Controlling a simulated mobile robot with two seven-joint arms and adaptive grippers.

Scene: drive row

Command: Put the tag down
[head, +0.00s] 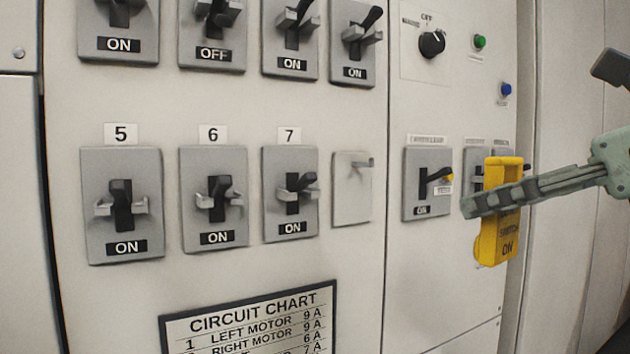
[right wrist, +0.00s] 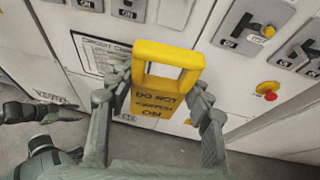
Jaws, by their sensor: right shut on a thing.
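The tag is a yellow plate with a loop handle and dark lettering reading "DO NOT SWITCH ON" (right wrist: 155,103). In the head view the yellow tag (head: 499,241) is at the right, in front of the panel. My right gripper (head: 484,200) comes in from the right and its finger crosses the tag. In the right wrist view my right gripper (right wrist: 160,88) has one finger on each side of the tag and is shut on it. The tag hangs with its handle up. My left gripper is not in the head view; dark arm parts at the lower left of the right wrist view are unclear.
Rows of breakers (head: 121,238) and a circuit chart (head: 255,325) fill the left. A rotary knob (head: 432,43) is above. A red button (right wrist: 270,97) shows low on the panel.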

